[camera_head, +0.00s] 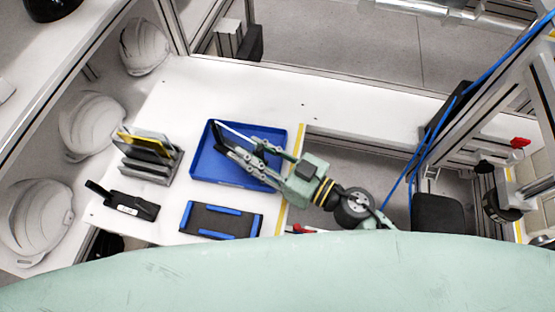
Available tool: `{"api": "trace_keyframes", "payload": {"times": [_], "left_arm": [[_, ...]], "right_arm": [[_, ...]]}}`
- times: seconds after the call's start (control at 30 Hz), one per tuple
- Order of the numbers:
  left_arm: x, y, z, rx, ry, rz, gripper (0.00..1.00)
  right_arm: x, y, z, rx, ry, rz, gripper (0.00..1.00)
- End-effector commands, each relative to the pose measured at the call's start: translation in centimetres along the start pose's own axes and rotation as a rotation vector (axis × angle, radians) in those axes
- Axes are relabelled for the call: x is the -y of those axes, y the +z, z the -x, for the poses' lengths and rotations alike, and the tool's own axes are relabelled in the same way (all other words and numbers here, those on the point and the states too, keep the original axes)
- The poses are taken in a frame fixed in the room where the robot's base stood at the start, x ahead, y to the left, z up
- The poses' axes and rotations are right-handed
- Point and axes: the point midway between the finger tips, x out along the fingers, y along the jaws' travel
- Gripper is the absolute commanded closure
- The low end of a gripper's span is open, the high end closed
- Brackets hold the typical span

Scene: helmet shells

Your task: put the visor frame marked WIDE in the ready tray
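The blue tray (203,172) lies on the white table, left of the table's cut-out. My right gripper (232,140) reaches over it from the right. A dark piece and a thin pale bar show at its fingertips, above the tray; I cannot tell whether these are finger parts or a held frame. A rack (160,176) at the left holds several upright thin plates, grey ones and a yellow one (146,144). No WIDE marking is readable. My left gripper is not in view.
A black device with a white label (145,209) lies at the table's left front. A black pad with blue strips (222,220) lies in front of the tray. White helmet shells (92,125) sit on the left shelf. Blue cables (408,170) hang at the right. The back table strip is clear.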

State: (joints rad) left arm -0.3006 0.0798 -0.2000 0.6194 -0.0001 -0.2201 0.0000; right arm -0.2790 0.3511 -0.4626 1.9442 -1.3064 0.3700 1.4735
Motion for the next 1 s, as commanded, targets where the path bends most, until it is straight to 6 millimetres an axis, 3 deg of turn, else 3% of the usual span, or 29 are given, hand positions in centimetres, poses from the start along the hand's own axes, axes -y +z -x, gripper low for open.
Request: {"api": "trace_keyframes", "payload": {"times": [0.17, 0.6, 0.8, 1.0], "left_arm": [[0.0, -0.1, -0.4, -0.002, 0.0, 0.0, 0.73], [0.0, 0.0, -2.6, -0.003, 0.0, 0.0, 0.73], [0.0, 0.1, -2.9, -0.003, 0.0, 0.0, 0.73], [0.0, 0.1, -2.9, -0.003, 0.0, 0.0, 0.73]], "right_arm": [[0.0, 0.1, 1.5, 0.004, 0.001, 0.001, 0.7], [0.0, 0.1, 10.2, 0.003, 0.0, -0.002, 0.7], [0.0, -0.1, 11.8, 0.001, 0.0, 0.001, 0.7], [0.0, -0.3, 12.1, -0.001, 0.0, 0.0, 0.7]]}}
